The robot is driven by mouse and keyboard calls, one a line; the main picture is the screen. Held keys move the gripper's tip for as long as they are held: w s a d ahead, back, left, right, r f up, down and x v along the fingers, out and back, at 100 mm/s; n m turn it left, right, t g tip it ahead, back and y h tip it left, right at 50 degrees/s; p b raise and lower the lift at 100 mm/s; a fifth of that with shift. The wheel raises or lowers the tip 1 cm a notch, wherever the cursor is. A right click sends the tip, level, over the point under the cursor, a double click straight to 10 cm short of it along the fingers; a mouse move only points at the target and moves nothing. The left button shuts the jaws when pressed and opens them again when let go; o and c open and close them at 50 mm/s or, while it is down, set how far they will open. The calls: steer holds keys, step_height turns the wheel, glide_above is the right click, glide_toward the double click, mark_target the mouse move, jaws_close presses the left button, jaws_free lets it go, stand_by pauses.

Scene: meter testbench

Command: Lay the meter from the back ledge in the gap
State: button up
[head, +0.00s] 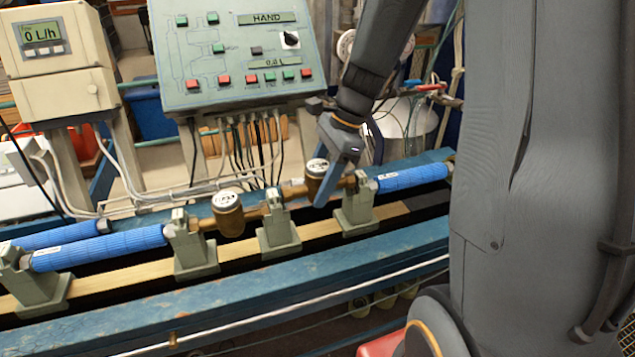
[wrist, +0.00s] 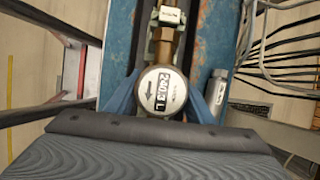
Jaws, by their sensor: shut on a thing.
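A brass meter (head: 317,183) with a round white dial is between the fingers of my gripper (head: 335,172). The gripper is shut on it over the right part of the test line, near the gap between the middle clamp (head: 278,232) and the right clamp (head: 357,208). In the wrist view the meter (wrist: 162,91) is upright, dial toward the camera, with blue fingers on both sides. Its brass end points at a clamp (wrist: 170,15) and looks roughly in line with it. I cannot tell whether the meter rests in the gap or hangs slightly above or behind it.
Another brass meter (head: 228,215) sits in the line between the left-hand clamps. Blue pipes (head: 415,177) extend the line at both ends. A control panel (head: 235,55) with hanging cables stands behind. A small grey fitting (wrist: 215,88) is beside the right finger.

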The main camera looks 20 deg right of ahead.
mark_target(314, 166)
steer(key=shift+f, duration=0.15)
stand_by(0.3)
steer(key=shift+f+b, duration=0.65)
steer(key=shift+f, duration=0.6)
steer(key=shift+f, duration=0.3)
stand_by(0.4)
steer(key=o, duration=1.7)
steer(key=shift+o, duration=0.2)
step_height(314, 166, up, 10)
steer(key=p, duration=0.9)
steer(key=shift+r+p, duration=0.25)
steer(key=shift+p, duration=0.1)
